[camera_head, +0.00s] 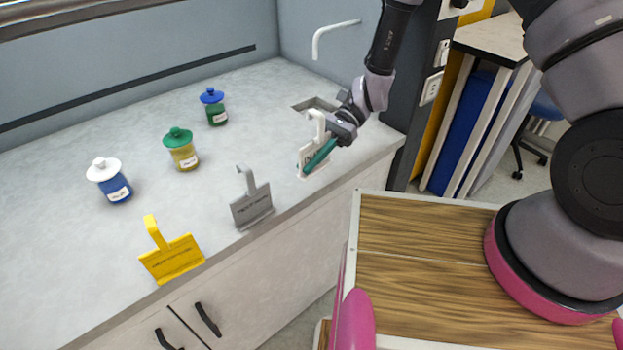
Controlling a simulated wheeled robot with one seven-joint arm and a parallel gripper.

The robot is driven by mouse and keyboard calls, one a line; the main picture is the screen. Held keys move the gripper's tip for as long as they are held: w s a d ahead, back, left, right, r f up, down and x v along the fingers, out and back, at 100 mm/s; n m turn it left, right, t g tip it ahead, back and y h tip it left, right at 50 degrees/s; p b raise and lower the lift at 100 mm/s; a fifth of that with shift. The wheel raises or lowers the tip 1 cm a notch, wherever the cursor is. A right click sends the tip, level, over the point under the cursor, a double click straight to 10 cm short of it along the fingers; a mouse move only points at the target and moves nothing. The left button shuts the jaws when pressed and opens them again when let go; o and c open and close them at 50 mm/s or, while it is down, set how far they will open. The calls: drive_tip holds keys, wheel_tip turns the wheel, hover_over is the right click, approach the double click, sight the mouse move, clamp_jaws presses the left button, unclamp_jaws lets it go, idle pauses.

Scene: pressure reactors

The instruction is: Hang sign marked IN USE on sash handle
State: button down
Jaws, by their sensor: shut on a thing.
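A white sign (308,157) with a hook-shaped top stands near the front right of the bench. Its dark lettering is partly hidden, so I cannot read it in full. My gripper (328,142) is shut on this white sign, with a teal finger across its front. A grey hooked sign (251,208) and a yellow hooked sign (172,258) stand to the left along the front edge; their lettering is too small to read. A dark rail (70,14) runs along the top left; I cannot tell whether it is the sash handle.
Jars with white (110,181), green (181,150) and blue (213,107) lids stand farther back on the bench. A white tap (334,37) overhangs a small sink (314,104) behind my gripper. Cabinet doors with black handles (208,319) are below the bench.

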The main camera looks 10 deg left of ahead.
sight(310, 189)
drive_tip(key=shift+f, duration=2.55)
drive_tip(key=shift+f, duration=0.1)
drive_tip(key=shift+f, duration=0.1)
drive_tip(key=c, duration=1)
unclamp_jaws()
